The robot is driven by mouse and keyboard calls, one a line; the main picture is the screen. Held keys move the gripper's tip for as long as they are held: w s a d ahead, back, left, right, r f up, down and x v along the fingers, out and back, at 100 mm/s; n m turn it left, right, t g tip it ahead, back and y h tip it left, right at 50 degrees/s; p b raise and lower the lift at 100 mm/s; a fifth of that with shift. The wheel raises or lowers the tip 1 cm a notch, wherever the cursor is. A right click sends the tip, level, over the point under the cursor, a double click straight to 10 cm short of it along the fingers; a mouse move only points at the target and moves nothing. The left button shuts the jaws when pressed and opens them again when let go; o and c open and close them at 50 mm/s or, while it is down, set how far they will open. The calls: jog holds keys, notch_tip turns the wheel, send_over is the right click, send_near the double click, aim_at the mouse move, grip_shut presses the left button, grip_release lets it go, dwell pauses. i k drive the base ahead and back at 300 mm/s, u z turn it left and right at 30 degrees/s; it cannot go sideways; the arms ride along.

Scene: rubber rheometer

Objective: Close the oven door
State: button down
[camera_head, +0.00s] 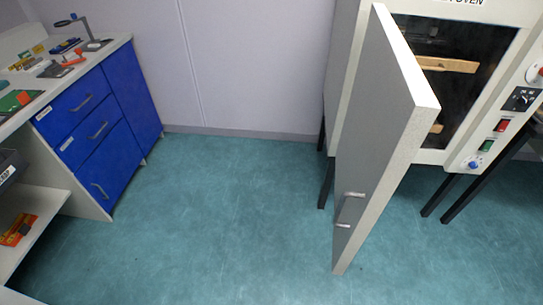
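The oven (437,157) stands at the right on dark legs, with the end of its name label showing at the top edge. Its door (372,130) is wide open, swung out toward me from the left side of the oven opening. The door's outer face is grey and its edge is pale. Two small metal handle pieces (349,195) show low on the outer face near the free edge. The dark oven chamber (462,50) is exposed, with wooden pieces inside. My gripper is not in view.
Blue drawers (90,130) under a white worktop (118,42) stand at the left, with small tools on top. An open shelf (30,232) holds an orange box. The green floor (230,215) between drawers and door is clear. Red and green switches (501,125) are right of the chamber.

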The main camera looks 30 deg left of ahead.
aim_at(393, 107)
jog(key=u, duration=0.25)
jog(key=k, duration=0.65)
jog(key=u, duration=0.55)
jog(key=i, duration=0.5)
